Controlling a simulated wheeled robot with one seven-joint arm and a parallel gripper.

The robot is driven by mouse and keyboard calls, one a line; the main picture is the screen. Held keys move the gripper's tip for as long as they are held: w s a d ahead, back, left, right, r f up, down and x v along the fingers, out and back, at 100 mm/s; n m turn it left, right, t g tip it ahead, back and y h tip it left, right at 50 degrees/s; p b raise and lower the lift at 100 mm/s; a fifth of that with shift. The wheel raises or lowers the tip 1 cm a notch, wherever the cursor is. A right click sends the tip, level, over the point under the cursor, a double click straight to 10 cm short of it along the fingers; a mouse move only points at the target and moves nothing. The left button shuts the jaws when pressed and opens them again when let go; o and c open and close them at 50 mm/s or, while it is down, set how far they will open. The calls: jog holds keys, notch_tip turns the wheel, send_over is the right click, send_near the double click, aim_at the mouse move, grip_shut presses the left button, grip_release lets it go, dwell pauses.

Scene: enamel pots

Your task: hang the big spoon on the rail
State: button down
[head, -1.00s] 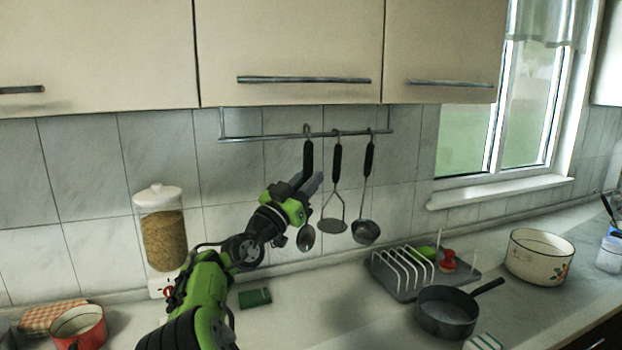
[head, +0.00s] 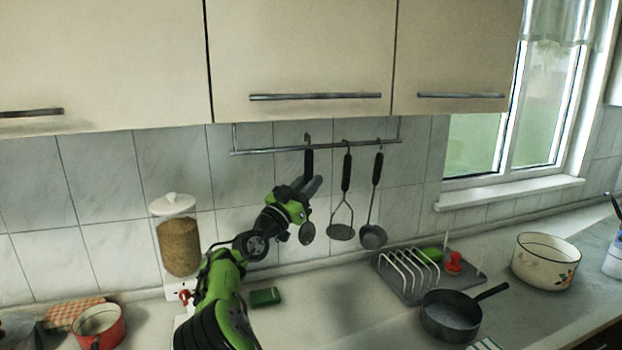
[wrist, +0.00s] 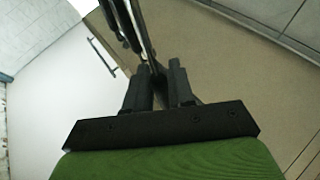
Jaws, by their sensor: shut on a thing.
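The big spoon (head: 308,161) hangs upright, black handle at the top and metal bowl (head: 307,234) below. My gripper (head: 312,186) is shut on its handle, coming from the lower left. The spoon's hook is level with the left-middle part of the metal rail (head: 270,150), its top a little above the bar. I cannot tell whether it is over the bar or in front of it. In the wrist view my gripper (wrist: 161,80) has its fingers close together, with dark handles beyond; the grasp itself is partly hidden.
A masher (head: 346,175) and a ladle (head: 376,175) hang right of the spoon. Cabinets (head: 300,60) overhang the rail. Below stand a grain dispenser (head: 178,245), green sponge (head: 265,297), dish rack (head: 410,275), dark pan (head: 450,316), cream pot (head: 546,262) and red pot (head: 98,326).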

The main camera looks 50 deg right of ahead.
jog(key=shift+w+d+f+p, duration=0.25)
jog(key=shift+w+d+f, duration=0.1)
jog(key=shift+w+f, duration=0.3)
jog(key=shift+w+d+f+p, duration=0.2)
jog(key=shift+w+d+f, duration=0.1)
jog(key=shift+w+f, duration=0.3)
jog(key=shift+r, duration=0.1)
jog(key=c, duration=0.9)
grip_release()
jog(key=shift+a, duration=0.1)
jog(key=b+v, duration=0.3)
jog(key=v, duration=1.2)
jog(key=shift+s+a+b, duration=0.15)
jog(key=shift+a+b, duration=0.1)
jog(key=shift+b, duration=0.1)
jog(key=shift+d, duration=0.1)
